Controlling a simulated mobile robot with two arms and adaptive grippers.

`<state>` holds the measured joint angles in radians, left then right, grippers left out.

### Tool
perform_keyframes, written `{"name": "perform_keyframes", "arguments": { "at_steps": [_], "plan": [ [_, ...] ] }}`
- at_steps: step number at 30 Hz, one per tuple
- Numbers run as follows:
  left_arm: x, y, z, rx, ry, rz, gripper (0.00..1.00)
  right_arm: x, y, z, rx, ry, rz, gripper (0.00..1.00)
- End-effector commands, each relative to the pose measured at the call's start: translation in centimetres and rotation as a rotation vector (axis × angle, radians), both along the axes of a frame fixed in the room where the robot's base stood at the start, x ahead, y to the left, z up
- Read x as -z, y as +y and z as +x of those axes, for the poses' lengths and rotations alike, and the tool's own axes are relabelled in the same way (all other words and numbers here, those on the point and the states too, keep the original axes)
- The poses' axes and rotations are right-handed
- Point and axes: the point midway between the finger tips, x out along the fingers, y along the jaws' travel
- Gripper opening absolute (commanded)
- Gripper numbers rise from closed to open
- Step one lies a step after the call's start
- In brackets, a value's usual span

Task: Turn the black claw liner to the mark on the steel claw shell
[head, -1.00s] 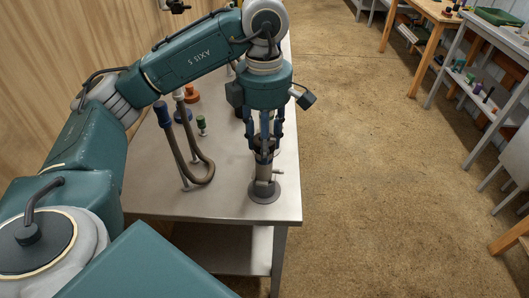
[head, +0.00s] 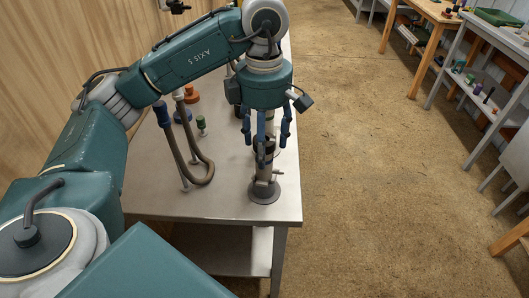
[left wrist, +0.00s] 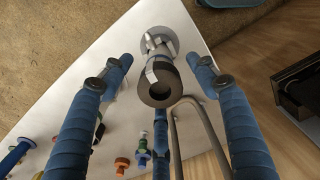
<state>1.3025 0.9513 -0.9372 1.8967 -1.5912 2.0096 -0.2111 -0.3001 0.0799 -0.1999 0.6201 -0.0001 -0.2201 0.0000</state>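The black claw liner (head: 264,142) is at the top of an upright steel piece, the claw shell (head: 263,174), which stands on a round base near the table's front right corner. In the left wrist view the black liner (left wrist: 160,90) shows as a dark ring with a round hole, and a light steel tab (left wrist: 151,72) lies against its side. The steel shell (left wrist: 158,47) is behind it. My left gripper (head: 269,146) is above and around the liner. Its blue fingers (left wrist: 160,80) are spread, with clear gaps to the liner. I cannot make out the mark. My right gripper is not seen.
A bent brown hose with a blue end (head: 166,116) stands left of the shell. A small green-topped piece (head: 201,122) and an orange piece (head: 191,94) are farther back on the steel table (head: 222,200). The table's front left is clear.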

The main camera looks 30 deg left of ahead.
Motion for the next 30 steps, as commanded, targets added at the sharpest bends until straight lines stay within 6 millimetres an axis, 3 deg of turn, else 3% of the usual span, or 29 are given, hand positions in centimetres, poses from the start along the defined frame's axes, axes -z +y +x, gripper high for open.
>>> {"name": "perform_keyframes", "arguments": {
  "at_steps": [14, 30],
  "plan": [
    [-0.2, 0.0, 0.0, 0.0, 0.0, 0.0, 0.56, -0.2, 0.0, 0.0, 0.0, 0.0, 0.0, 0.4],
    [-3.4, 0.0, 0.0, -0.001, 0.0, 0.0, 0.56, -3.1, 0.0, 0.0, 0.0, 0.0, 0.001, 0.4]
  ]
}}
